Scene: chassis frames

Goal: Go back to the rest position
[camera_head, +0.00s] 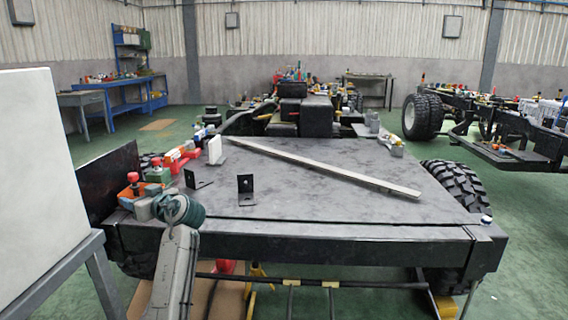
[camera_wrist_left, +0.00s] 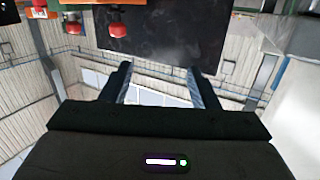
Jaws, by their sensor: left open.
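My left arm comes up from the bottom of the head view, with its wrist end (camera_head: 178,208) at the near left corner of the chassis frame's dark flat deck (camera_head: 330,180). In the left wrist view my left gripper (camera_wrist_left: 162,78) has its two dark fingers apart, with nothing between them. The picture there looks upside down, with the dark deck or panel at the top and windows and wall behind the fingers. My right gripper is in neither view.
Two black angle brackets (camera_head: 246,190) and a long metal bar (camera_head: 320,165) lie on the deck. Red-topped items (camera_head: 133,180) and a white block (camera_head: 215,150) line its left edge. A white panel (camera_head: 35,180) stands close at left. Green floor is open at right.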

